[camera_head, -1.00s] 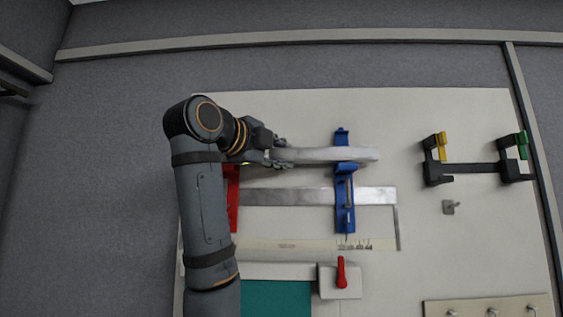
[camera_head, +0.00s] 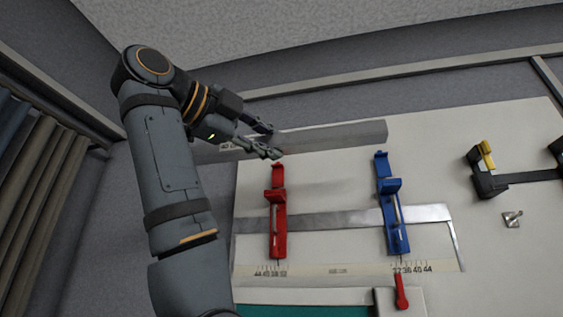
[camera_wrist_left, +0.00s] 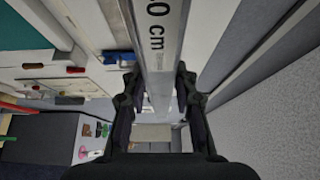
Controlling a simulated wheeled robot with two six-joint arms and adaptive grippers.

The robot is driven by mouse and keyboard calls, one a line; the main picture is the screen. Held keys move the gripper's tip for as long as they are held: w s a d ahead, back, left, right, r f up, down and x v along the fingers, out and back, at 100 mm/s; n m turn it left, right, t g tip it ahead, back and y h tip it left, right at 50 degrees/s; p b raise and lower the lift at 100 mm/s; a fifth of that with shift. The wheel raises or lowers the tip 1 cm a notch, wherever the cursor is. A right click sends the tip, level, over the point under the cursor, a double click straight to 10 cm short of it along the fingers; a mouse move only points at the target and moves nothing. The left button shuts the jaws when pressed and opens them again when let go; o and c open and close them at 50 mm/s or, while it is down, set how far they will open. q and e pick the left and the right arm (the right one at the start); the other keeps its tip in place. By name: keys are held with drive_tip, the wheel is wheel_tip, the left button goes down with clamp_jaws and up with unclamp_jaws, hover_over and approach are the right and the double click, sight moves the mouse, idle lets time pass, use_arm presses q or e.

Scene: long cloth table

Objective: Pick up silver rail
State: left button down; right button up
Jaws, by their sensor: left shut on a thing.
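The silver rail (camera_head: 335,136) is a long flat grey bar, held level above the far edge of the white board. My left gripper (camera_head: 277,142) is shut on the rail, left of its middle in the head view. In the left wrist view the rail (camera_wrist_left: 163,45) runs up between the fingers of my left gripper (camera_wrist_left: 155,92), with "0 cm" lettering on its face. The rail is clear of the red clamp (camera_head: 278,215) and the blue clamp (camera_head: 392,205), which stand nearer on the board. My right gripper is not in view.
A second silver bar (camera_head: 330,221) lies on the board under both clamps, above a printed scale (camera_head: 335,270). A black holder with a yellow part (camera_head: 486,165) stands at right, near a small metal hook (camera_head: 512,219). A red handle (camera_head: 401,293) is at the front.

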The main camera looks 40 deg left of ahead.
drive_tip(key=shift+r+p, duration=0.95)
drive_tip(key=shift+p, duration=0.1)
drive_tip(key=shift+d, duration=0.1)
